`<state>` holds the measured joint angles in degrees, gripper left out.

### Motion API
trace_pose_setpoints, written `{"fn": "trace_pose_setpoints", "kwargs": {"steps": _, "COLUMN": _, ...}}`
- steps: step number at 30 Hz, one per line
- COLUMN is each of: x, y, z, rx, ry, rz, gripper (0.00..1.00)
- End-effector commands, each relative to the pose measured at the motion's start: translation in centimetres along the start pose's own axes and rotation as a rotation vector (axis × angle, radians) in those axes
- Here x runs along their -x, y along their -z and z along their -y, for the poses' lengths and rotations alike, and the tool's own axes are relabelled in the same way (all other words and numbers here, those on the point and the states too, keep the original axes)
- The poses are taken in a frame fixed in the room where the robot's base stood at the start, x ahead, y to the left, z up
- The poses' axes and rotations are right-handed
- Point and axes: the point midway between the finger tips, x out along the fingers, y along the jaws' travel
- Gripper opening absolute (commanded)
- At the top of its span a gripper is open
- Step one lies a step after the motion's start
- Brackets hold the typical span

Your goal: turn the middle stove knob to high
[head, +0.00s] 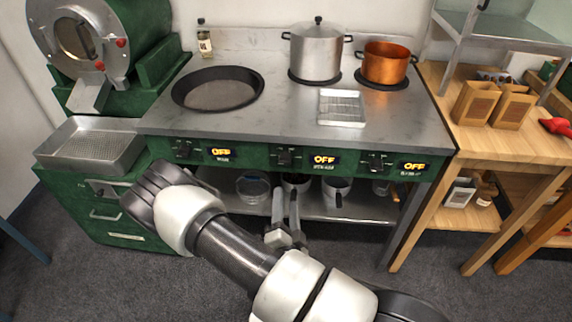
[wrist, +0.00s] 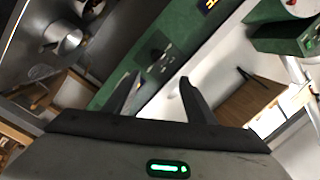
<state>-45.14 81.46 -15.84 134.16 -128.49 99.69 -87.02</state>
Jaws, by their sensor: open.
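The middle stove knob (head: 285,157) is a dark knob on the green front panel of the stove (head: 350,163). The lit display (head: 324,160) to its right reads OFF. My gripper (head: 286,192) is open and empty, its two fingers pointing up toward the panel just below the middle knob. It looks apart from the knob. In the wrist view the gripper (wrist: 159,80) has its fingers spread, with the green panel (wrist: 140,70) running diagonally beyond them. A dark knob-like shape (wrist: 158,50) shows on that panel; which knob it is I cannot tell.
The left knob (head: 182,150) and right knob (head: 376,163) also have displays reading OFF. A black pan (head: 217,92), steel pot (head: 315,55) and copper pot (head: 386,63) stand on top. A shelf (head: 355,207) with bowls and pots lies below the panel.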

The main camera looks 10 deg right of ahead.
Motion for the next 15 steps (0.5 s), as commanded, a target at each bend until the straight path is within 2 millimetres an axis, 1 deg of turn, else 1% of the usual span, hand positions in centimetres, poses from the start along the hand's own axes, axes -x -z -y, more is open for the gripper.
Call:
{"fn": "trace_pose_setpoints", "kwargs": {"steps": 1, "x": -1.1, "y": 0.1, "z": 0.0, "rx": -0.004, "ry": 0.001, "rz": -0.006, "gripper": 0.5}}
{"fn": "trace_pose_setpoints", "kwargs": {"steps": 3, "x": -2.5, "y": 0.1, "z": -0.1, "rx": -0.005, "ry": 0.0, "rz": -0.007, "gripper": 0.5}}
{"fn": "trace_pose_setpoints", "kwargs": {"steps": 15, "x": -11.2, "y": 0.2, "z": -0.1, "rx": -0.006, "ry": 0.0, "rz": -0.008, "gripper": 0.5}}
